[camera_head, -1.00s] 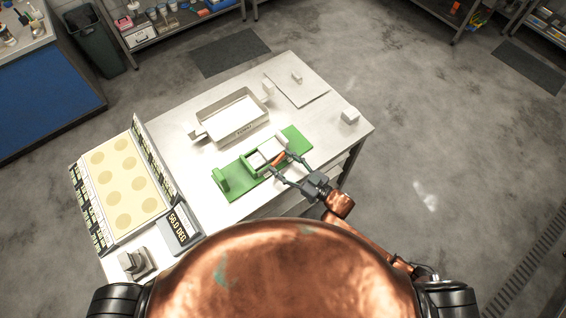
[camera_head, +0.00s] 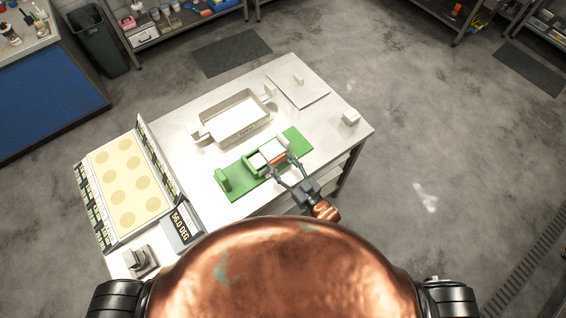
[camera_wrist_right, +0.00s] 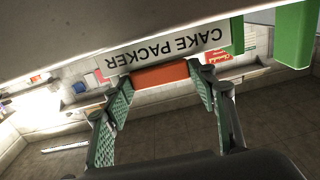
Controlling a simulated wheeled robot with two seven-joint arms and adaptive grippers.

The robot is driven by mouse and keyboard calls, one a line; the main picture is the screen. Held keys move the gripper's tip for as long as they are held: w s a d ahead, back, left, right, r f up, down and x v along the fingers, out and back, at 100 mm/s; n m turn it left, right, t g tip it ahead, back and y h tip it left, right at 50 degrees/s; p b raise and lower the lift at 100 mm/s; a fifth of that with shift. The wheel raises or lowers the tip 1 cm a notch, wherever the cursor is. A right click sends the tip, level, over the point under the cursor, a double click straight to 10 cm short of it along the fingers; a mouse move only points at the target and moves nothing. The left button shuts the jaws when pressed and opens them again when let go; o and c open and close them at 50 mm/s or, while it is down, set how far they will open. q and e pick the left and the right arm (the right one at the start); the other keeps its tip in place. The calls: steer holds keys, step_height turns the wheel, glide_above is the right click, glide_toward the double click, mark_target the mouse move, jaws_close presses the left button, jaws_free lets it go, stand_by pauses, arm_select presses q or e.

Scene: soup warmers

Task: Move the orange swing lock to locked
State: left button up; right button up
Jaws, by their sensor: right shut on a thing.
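The orange swing lock (camera_head: 278,159) is a short bar along the near edge of a white-topped unit (camera_head: 266,151) on the green base (camera_head: 234,176). My right gripper (camera_head: 281,165) reaches it from the near right, its two fingers at the bar's two ends. In the right wrist view the orange bar (camera_wrist_right: 160,75) lies between the fingers, under a white panel lettered "CAKE PACKER" (camera_wrist_right: 168,47). The right gripper (camera_wrist_right: 160,83) is shut on the bar lengthwise, with its fingers far apart. Whether the lock is latched cannot be told. My left gripper is not in view.
A metal tray (camera_head: 234,118) stands behind the green base on the table (camera_head: 325,126). A flat plate (camera_head: 303,88) and a small white block (camera_head: 350,118) lie at the far right. A machine with a cream panel (camera_head: 126,186) and a display (camera_head: 181,224) stands at left.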

steer(key=shift+m+t+h, duration=0.3)
steer(key=o, duration=1.2)
steer(key=shift+c, duration=0.2)
steer(key=shift+s, duration=0.1)
steer(key=v, duration=1.1)
steer(key=shift+s+d, duration=0.3)
